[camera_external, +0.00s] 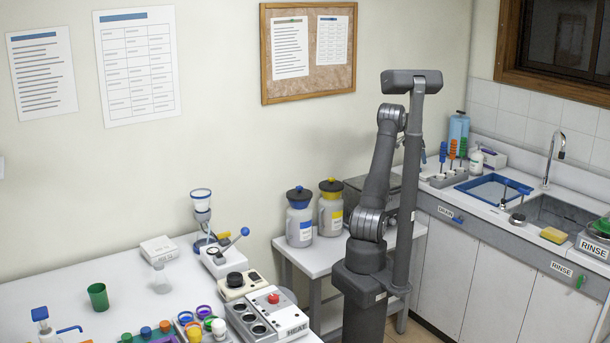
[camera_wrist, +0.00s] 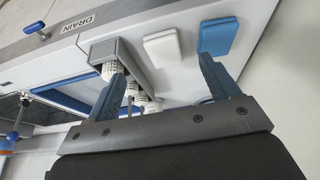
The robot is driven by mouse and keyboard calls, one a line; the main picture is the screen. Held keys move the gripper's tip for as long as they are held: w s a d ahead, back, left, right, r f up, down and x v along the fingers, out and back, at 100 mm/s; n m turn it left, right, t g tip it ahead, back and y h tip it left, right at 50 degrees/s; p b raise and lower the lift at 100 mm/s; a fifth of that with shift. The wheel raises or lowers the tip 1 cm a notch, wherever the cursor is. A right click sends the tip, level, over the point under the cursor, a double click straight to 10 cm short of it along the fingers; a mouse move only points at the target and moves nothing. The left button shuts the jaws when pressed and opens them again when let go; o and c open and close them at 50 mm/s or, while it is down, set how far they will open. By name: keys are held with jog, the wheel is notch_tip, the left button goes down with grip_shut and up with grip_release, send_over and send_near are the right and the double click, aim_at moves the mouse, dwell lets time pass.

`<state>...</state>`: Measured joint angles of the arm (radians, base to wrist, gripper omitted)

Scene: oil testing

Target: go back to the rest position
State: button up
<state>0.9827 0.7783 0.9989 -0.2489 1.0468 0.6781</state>
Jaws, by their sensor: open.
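My gripper (camera_wrist: 161,68) shows in the wrist view with its two blue fingers wide apart. Nothing is held between them. Behind the fingers are the counter end and a grey holder (camera_wrist: 104,49) with white-bristled brushes, partly covered by the left finger. I cannot tell that the fingers touch anything. In the external view my arm stands upright in front of the gap between the small side table and the sink counter; my gripper cannot be made out there.
A white pad (camera_wrist: 162,48) and a blue pad (camera_wrist: 218,36) lie near the fingers. The sink counter (camera_external: 447,198) is right of my arm, with a blue tray (camera_external: 494,188). Grey canisters stand on the side table (camera_external: 315,262) at left. The white worktable (camera_external: 60,285) is crowded at its right.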

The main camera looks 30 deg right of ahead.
aim_at(421, 176)
jog(key=x, duration=1.1)
jog(key=shift+f, duration=0.3)
notch_tip(421, 176, up, 3)
jog(key=shift+f, duration=0.2)
jog(key=shift+r, duration=0.95)
jog(key=shift+f, duration=0.1)
